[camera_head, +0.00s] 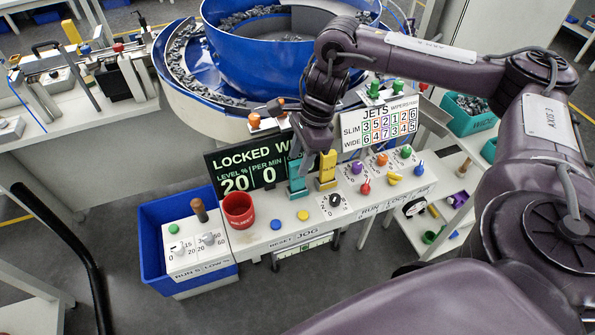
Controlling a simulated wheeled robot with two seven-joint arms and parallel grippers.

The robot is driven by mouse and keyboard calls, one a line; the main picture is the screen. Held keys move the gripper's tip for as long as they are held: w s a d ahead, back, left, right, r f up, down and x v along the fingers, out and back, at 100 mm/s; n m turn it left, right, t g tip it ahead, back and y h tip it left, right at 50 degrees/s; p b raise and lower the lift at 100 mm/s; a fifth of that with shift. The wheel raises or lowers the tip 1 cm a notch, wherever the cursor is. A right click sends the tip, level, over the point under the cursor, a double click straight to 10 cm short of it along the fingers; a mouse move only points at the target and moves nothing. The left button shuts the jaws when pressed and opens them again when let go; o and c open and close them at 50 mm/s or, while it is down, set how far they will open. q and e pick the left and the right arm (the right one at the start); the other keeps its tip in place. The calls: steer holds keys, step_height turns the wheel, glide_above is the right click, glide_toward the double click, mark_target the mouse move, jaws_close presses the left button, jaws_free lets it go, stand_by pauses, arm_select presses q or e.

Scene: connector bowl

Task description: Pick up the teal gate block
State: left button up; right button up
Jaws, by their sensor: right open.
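The teal gate block (297,187) stands upright on the white control panel, in front of the black "LOCKED" display and just left of a yellow block (327,170). My right arm comes in from the right, and its gripper (312,143) points down close above the teal and yellow blocks. The gripper is open. Its fingertips are small and dark against the display, so I cannot tell whether they touch the teal block. My left gripper is not in view.
A red cup (238,211) stands left of the teal block. The white panel (275,240) carries several coloured buttons and knobs. A blue bin (152,240) is at left. The big blue bowl feeder (235,55) is behind. A JETS board (380,125) stands right of the gripper.

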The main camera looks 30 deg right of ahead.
jaws_close()
steer(key=shift+a+r, duration=0.1)
stand_by(0.3)
